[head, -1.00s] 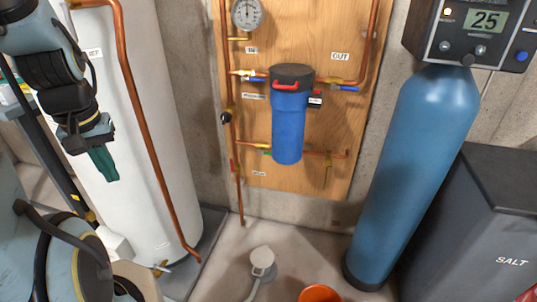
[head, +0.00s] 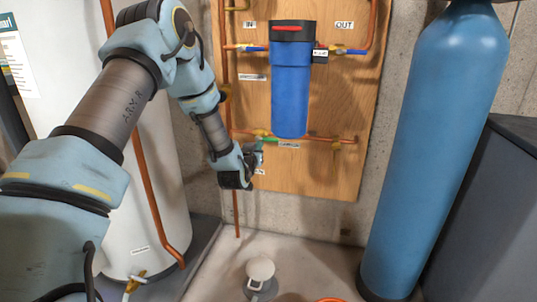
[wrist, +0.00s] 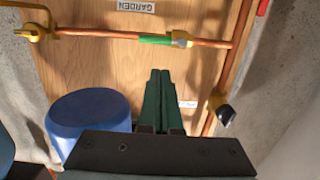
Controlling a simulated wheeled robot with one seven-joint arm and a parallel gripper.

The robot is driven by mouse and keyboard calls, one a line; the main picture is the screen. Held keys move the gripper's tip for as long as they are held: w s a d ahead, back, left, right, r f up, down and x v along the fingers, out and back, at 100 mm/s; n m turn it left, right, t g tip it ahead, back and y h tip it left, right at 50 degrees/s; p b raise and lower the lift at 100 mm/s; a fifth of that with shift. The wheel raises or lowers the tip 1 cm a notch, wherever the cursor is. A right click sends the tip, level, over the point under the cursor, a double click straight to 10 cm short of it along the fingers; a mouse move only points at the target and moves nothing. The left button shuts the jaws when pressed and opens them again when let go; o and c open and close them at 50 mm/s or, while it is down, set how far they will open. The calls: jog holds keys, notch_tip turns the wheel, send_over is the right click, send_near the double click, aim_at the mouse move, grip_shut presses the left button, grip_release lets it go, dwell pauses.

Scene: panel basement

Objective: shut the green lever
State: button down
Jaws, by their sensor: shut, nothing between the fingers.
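The green lever (head: 268,140) is on the lower horizontal copper pipe of the wooden board, below the blue filter housing. In the wrist view the green lever (wrist: 155,40) lies along the pipe, its pivot at the brass valve body (wrist: 181,40). My gripper (head: 258,156) is at the lower left of the lever in the head view. In the wrist view my gripper (wrist: 158,73) has its green fingers shut together and empty. Their tips point at the lever with a visible strip of board between. In the head view my wrist hides part of the board and pipe.
The blue filter housing (head: 291,85) hangs just above the pipe; it also shows in the wrist view (wrist: 90,118). A brass valve with a black handle (wrist: 222,106) is on the vertical pipe. A yellow valve (wrist: 35,28) is farther along. A blue tank (head: 430,150) stands right.

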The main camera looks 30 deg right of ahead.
aim_at(270, 140)
jog(key=shift+s+d+f, duration=0.25)
jog(key=shift+d, duration=0.25)
jog(key=r+x, duration=0.1)
jog(key=x, duration=0.9)
jog(key=shift+f+b, duration=0.3)
jog(key=shift+b, duration=0.05)
jog(key=shift+s+d+f+m+b, duration=0.15)
jog(key=shift+f+m+b, duration=0.45)
jog(key=shift+m, duration=0.3)
notch_tip(270, 140, down, 7)
jog(key=w+a+m+t+b, duration=0.1)
jog(key=m+b, duration=0.6)
jog(key=m, duration=0.9)
jog(key=shift+w+a+r+b, duration=0.2)
jog(key=shift+w+a+b, duration=0.2)
jog(key=shift+w+a, duration=0.45)
jog(key=shift+a, duration=0.1)
